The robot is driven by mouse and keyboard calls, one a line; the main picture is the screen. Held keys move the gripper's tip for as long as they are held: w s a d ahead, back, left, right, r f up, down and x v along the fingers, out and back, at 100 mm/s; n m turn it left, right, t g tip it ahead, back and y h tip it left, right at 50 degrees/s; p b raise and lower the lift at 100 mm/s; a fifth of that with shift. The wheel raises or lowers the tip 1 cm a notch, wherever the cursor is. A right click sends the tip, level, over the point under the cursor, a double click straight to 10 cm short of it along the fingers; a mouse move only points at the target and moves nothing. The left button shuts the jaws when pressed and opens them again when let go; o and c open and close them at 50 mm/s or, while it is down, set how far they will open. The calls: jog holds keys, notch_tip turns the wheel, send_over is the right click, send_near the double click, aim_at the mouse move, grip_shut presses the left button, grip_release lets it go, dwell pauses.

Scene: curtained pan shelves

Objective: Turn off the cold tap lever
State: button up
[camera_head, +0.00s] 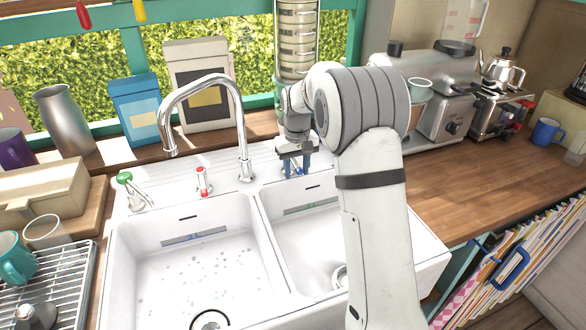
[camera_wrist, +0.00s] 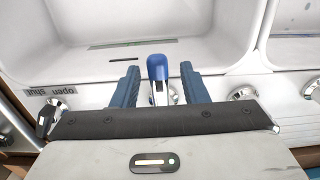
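The cold tap lever (camera_wrist: 157,68) has a blue cap and a metal stem, and stands at the back of the sink's right basin. In the wrist view it lies between the two blue fingers of my gripper (camera_wrist: 160,84), with a gap on each side. My gripper (camera_head: 297,165) is open around the lever, pointing down at the sink's back ledge. In the head view the lever is mostly hidden by the fingers. A chrome spout (camera_head: 241,125) arches to its left, its outlet over the left basin. No stream of water shows.
A red-topped lever (camera_head: 201,181) and a green-topped lever (camera_head: 130,190) stand along the white sink (camera_head: 268,240) to the left. Boxes (camera_head: 200,85) and a tall jar stack (camera_head: 297,40) stand behind. The wooden counter (camera_head: 460,190) at right has free room.

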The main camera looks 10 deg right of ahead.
jog(key=shift+r, duration=0.15)
jog(key=shift+r+p, duration=0.75)
jog(key=shift+r, duration=0.15)
jog(key=shift+r+p, duration=2.15)
jog(key=shift+r, duration=0.9)
jog(key=shift+f, duration=0.1)
